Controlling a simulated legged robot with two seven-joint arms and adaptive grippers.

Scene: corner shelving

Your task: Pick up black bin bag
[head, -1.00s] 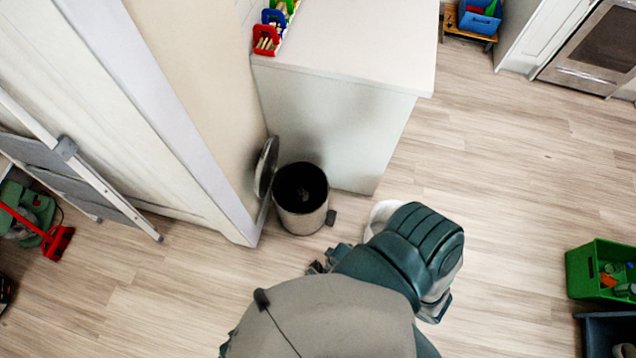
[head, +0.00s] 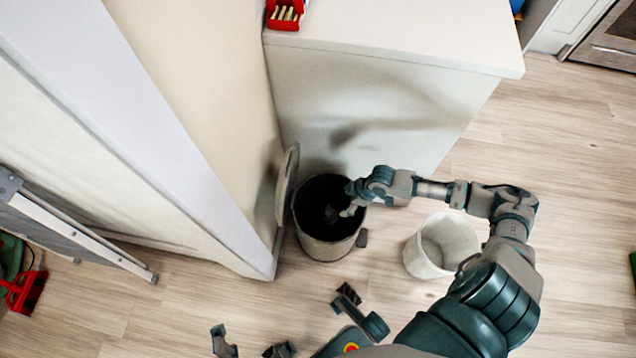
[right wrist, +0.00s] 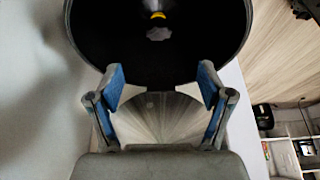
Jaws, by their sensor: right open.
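The black interior of the open bin (head: 322,249) shows in the head view, with a small dark grey shape (head: 332,214) inside. I cannot tell whether the black lining is the black bin bag. My right gripper (head: 350,206) is at the right side of the bin's mouth, reaching over its rim. In the right wrist view my right gripper (right wrist: 161,80) is open, its two blue-padded fingers apart with nothing between them. The dark bin mouth (right wrist: 120,45) lies beyond the fingertips, with a pale patch and a yellow mark inside.
The bin's lid (head: 286,188) stands open against the wall end at left. A white cabinet (head: 385,100) is close behind the bin. A white bucket (head: 440,246) stands to its right, beneath my right arm. A folded ladder (head: 85,238) leans at left.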

